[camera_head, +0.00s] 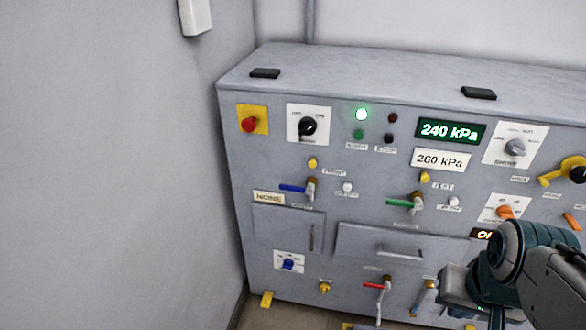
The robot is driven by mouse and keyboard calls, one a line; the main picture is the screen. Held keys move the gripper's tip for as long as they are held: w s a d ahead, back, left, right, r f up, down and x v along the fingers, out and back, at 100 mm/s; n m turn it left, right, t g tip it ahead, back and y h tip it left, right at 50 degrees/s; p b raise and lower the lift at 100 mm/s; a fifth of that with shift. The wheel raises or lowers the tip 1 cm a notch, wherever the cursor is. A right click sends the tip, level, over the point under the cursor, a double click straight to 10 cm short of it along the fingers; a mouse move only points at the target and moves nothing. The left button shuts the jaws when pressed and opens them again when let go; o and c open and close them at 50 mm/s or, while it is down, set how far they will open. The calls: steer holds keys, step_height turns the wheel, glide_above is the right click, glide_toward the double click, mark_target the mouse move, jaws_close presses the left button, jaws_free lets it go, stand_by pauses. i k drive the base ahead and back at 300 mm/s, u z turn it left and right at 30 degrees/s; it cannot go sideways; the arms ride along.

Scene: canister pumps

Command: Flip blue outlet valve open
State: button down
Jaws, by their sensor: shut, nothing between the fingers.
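A valve with a brass body and a blue lever (292,188) is on the left of the grey panel; its lever lies flat, pointing left. A second brass valve with a blue lever (416,301) sits low on the panel, its lever hanging downward. The labels are too small to tell which is the outlet. My gripper (452,286) is at the lower right, just right of the lower blue-lever valve and well away from the upper left one. It is shut and empty. Its fingertips are hard to make out, and my arm hides the panel's lower right.
The cabinet (340,68) carries a green lever (398,203), a red lever (373,285), a red button (249,125), a blue knob (288,264) and a pressure display (450,131). A drawer handle (400,251) protrudes. A wall (110,180) stands close on the left.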

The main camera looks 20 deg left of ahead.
mark_target(310, 186)
steer(key=u, duration=1.05)
